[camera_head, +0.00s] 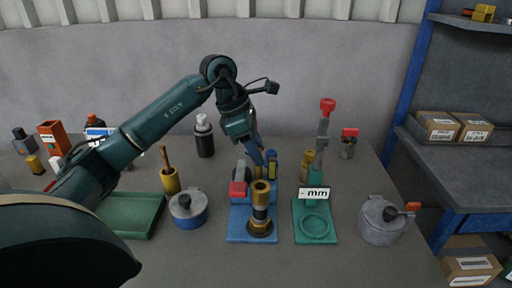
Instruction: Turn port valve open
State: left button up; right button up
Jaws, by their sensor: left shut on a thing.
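A blue-based fixture (237,222), which seems to be the port valve, stands mid-table. It carries a brass and black upright post (261,212) at the front. A grey lever with a red end (238,188) is on its left side. My left gripper (258,160) reaches down from the upper left to the back of this fixture, behind the post. Its jaws are shut on a part there; the fixture and the small view hide exactly which part. To the right, a green-based fixture (315,236) has an upright grey lever with a red end (327,105). My right gripper is out of view.
A blue and grey lidded pot (188,210) stands left of the blue fixture, and a grey pot (381,222) stands far right. A black bottle (204,138), a yellow holder (170,181) and a green tray (133,214) are leftward. Blue shelving with boxes borders the right.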

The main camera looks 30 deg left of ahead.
pick_arm(q)
jog(key=shift+n, duration=0.3)
jog(key=n+t+y, duration=0.1)
jog(key=n, duration=0.1)
jog(key=shift+d+n+b, duration=0.15)
jog(key=shift+n+b, duration=0.15)
jog(key=shift+n, duration=0.1)
jog(key=n, duration=0.1)
jog(key=n+y, duration=0.1)
jog(key=n, duration=0.1)
jog(key=n+t, duration=0.1)
jog(key=shift+w+d, duration=0.1)
jog(key=shift+d, duration=0.15)
jog(key=n+y, duration=0.1)
jog(key=n, duration=0.1)
jog(key=n+y+b, duration=0.1)
jog(key=n, duration=0.2)
jog(key=shift+w+d, duration=0.15)
jog(key=shift+w, duration=0.05)
jog(key=shift+w+n+y+b, duration=0.15)
jog(key=shift+n+y, duration=0.2)
jog(key=shift+n, duration=0.5)
jog(key=shift+n+y+b, duration=0.15)
jog(key=shift+n+y, duration=0.2)
jog(key=shift+n, duration=0.5)
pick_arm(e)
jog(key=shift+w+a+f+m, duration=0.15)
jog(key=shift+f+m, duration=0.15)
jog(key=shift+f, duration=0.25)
